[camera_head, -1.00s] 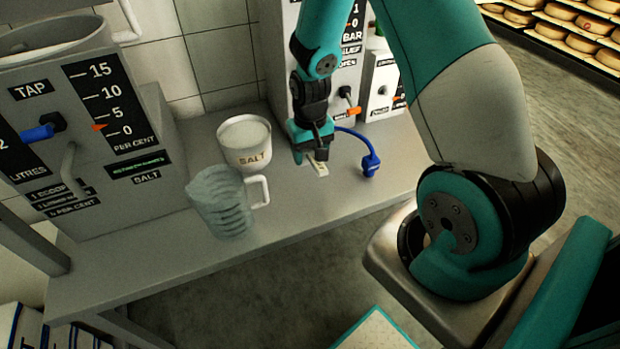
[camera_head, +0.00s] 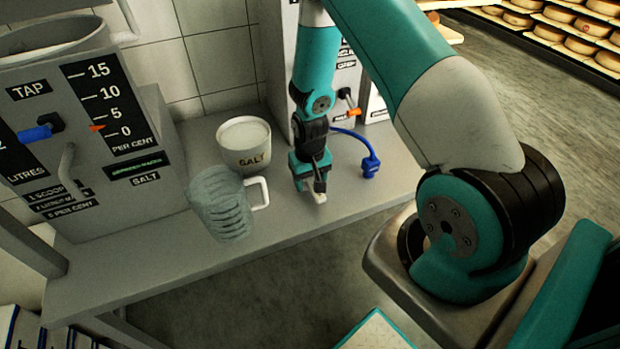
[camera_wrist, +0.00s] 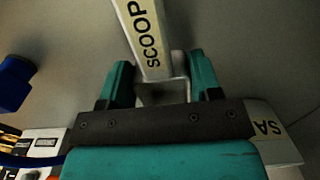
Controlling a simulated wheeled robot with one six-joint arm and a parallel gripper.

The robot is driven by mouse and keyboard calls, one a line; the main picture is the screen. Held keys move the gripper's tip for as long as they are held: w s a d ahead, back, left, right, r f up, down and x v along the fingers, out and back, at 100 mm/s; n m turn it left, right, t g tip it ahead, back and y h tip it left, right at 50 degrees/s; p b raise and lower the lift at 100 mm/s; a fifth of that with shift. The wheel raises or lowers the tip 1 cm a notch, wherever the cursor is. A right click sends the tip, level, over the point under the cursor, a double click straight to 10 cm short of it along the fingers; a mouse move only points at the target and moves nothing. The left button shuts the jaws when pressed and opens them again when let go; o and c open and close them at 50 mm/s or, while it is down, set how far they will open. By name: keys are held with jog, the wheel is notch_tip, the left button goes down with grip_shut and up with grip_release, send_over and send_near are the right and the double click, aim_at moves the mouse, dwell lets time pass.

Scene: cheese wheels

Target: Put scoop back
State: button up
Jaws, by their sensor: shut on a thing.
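My gripper (camera_head: 316,184) is shut on the scoop (camera_head: 319,197), a small pale piece below the fingertips, over the bench right of the salt tub. In the wrist view, the scoop (camera_wrist: 146,38) shows a long pale handle lettered SCOOP, running up and away from between the teal fingers of my gripper (camera_wrist: 160,88). The white salt tub (camera_head: 245,158), lettered SALT and filled with white salt, stands on the bench. A pale corner lettered SA (camera_wrist: 270,132) shows in the wrist view. I cannot tell how high the scoop is above the bench.
A clear ribbed jug (camera_head: 219,207) with a white handle stands in front of the salt tub. A blue nozzle (camera_head: 370,167) on a hose lies right of my gripper. The tap unit (camera_head: 60,130) stands at the left. The bench front (camera_head: 150,265) is clear.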

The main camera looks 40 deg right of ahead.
jog(key=o, duration=0.9)
jog(key=shift+r, duration=0.1)
notch_tip(320, 180, up, 11)
jog(key=s+a+r+n+y, duration=0.1)
jog(key=s+a+r+n, duration=0.15)
jog(key=a+r, duration=0.7)
jog(key=s+a+r+n+y, duration=0.1)
jog(key=s+a+r+n, duration=0.3)
jog(key=s+a+r, duration=0.2)
jog(key=s+a+r+n+y, duration=0.2)
jog(key=s+a+r, duration=0.4)
jog(key=s, duration=0.5)
jog(key=shift+r+n+p, duration=0.35)
jog(key=shift+r+n, duration=0.5)
jog(key=shift+r, duration=0.05)
jog(key=shift+s, duration=0.1)
